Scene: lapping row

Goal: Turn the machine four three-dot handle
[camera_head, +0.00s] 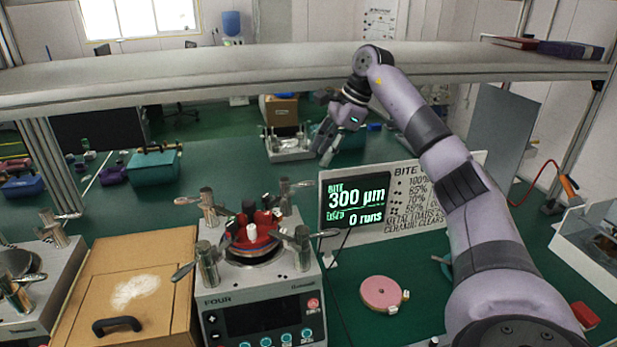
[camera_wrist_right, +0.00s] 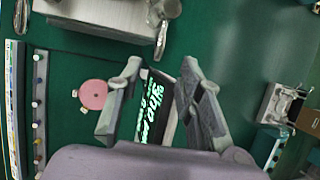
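Machine four (camera_head: 258,296), labelled FOUR, stands at the lower middle of the head view. Several metal posts with lever handles surround its round plate: a back-left handle (camera_head: 207,207), a back-right handle (camera_head: 285,196), a front-right handle (camera_head: 303,247) and a front-left handle (camera_head: 206,263). Dot marks on these handles are too small to read, so I cannot tell which has three. My right gripper (camera_head: 320,154) hangs above and behind the display, apart from every handle. Its fingers are spread and empty in the wrist view (camera_wrist_right: 160,68). My left gripper is out of view.
A lit display (camera_head: 355,203) with a text sign (camera_head: 420,203) stands behind machine four on the right. A pink disc (camera_head: 381,292) lies on the green table. A cardboard box (camera_head: 132,268) and another machine (camera_head: 42,272) stand left. A shelf (camera_head: 240,70) spans above.

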